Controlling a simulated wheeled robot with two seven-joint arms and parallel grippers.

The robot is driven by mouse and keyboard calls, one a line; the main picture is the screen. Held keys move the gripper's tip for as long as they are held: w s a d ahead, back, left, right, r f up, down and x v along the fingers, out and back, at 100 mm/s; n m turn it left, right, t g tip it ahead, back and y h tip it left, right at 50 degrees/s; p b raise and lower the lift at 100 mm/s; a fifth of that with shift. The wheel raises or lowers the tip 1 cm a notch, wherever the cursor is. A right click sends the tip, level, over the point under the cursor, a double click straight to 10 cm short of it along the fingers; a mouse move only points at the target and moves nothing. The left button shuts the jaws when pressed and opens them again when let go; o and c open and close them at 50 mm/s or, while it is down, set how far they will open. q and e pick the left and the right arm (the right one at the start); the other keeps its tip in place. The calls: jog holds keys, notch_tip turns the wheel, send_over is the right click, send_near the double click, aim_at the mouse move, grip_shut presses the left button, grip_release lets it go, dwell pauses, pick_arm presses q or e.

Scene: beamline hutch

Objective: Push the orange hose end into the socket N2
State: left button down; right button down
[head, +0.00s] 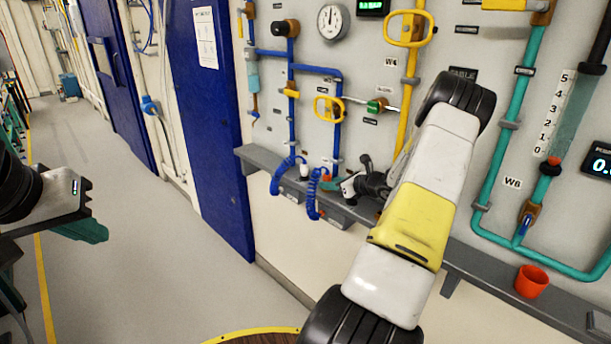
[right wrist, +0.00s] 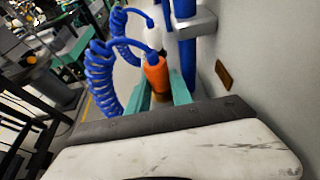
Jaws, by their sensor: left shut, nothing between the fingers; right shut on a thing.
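The orange hose end (right wrist: 155,75) is on a coiled blue hose (right wrist: 100,70) and sits between the teal fingers of my right gripper (right wrist: 158,94). In the head view my right gripper (head: 338,184) is by the grey ledge, with its fingers largely hard to make out. A small bit of the orange end (head: 326,177) shows there beside the coiled hose (head: 313,192). My left gripper (head: 88,231) is shut and empty, over the floor at far left. I cannot read an N2 label or pick out that socket in either view.
A second coiled hose has a white end (head: 303,170) close left of the orange one. The ledge (head: 465,262) runs below the wall of blue, yellow and teal pipes. A red cup (head: 531,281) stands on it at right.

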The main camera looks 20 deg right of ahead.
aim_at(330, 176)
jog(key=shift+r, duration=1.05)
dwell(0.8)
jog(key=shift+r, duration=2.95)
jog(key=shift+a, duration=0.1)
